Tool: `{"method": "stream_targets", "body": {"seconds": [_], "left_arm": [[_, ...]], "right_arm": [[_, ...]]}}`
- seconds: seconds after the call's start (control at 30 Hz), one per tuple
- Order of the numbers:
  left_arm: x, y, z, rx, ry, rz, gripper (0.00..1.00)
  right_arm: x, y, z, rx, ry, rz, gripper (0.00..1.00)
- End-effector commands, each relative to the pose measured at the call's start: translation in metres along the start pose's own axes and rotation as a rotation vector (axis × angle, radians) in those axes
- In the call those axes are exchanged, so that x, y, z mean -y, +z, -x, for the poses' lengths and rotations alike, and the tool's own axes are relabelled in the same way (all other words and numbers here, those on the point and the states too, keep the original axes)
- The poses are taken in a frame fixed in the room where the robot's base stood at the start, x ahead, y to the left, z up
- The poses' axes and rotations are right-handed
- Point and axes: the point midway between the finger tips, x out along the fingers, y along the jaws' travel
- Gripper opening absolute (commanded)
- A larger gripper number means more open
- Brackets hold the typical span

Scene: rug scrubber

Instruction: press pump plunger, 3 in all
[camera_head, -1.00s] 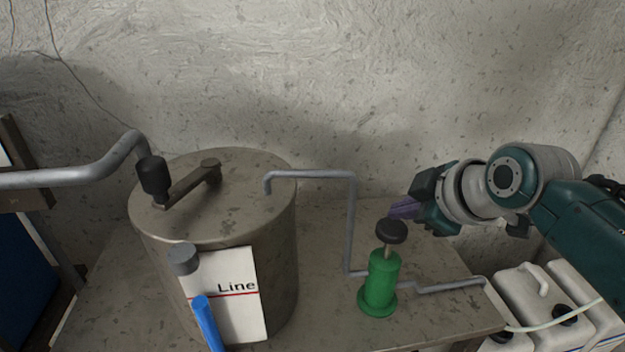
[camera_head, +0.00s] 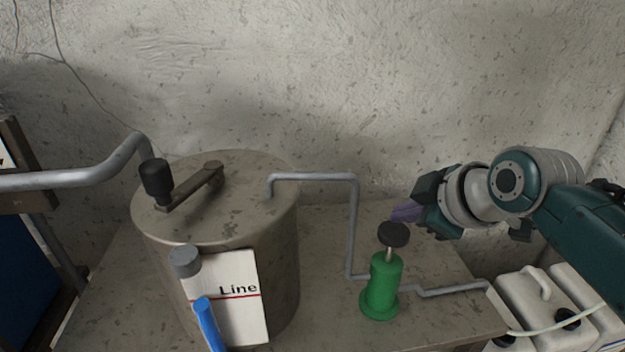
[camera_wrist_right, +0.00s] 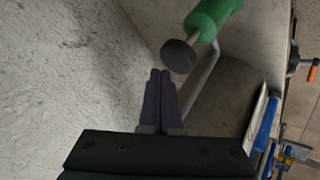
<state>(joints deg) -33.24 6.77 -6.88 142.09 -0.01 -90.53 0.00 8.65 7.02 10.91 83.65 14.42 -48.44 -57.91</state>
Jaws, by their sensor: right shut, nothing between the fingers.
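The green pump (camera_head: 381,288) stands upright on the table, right of the metal drum. Its black plunger knob (camera_head: 393,234) is up, with a length of bare rod showing below it. My right gripper (camera_head: 398,213) is shut and empty, with its purple fingers just behind and above the knob in the head view. In the right wrist view the closed fingers (camera_wrist_right: 160,82) point toward the knob (camera_wrist_right: 178,56), which lies just beyond and right of their tips. I see no contact. My left gripper is out of view.
A metal drum (camera_head: 283,262) with a crank handle (camera_head: 155,178) stands at the left. A bent grey pipe (camera_head: 352,225) links drum and pump. White jugs (camera_head: 530,295) stand at the right. A sign (camera_head: 243,320) and blue-handled tool (camera_head: 207,322) are in front of the drum.

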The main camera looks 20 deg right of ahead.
Motion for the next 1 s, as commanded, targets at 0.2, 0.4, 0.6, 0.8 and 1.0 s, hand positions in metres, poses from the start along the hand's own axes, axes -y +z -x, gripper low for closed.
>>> {"method": "stream_targets", "body": {"seconds": [0.2,0.4,0.6,0.8,1.0], "left_arm": [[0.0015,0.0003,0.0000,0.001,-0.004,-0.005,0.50],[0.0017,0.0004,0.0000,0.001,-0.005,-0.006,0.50],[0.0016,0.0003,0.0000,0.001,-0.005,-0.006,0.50],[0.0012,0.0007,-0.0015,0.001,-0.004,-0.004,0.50],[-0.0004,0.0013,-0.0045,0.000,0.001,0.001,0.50]], "right_arm": [[0.0000,0.0000,0.0000,0.000,0.000,0.000,0.00],[0.0000,0.0000,0.0000,0.000,0.000,0.000,0.00],[0.0000,0.0000,0.0000,0.000,0.000,0.000,0.00],[0.0013,0.0016,-0.0018,0.001,0.000,0.000,0.00],[0.0049,0.0046,-0.0063,0.000,-0.001,0.000,0.00]]}}
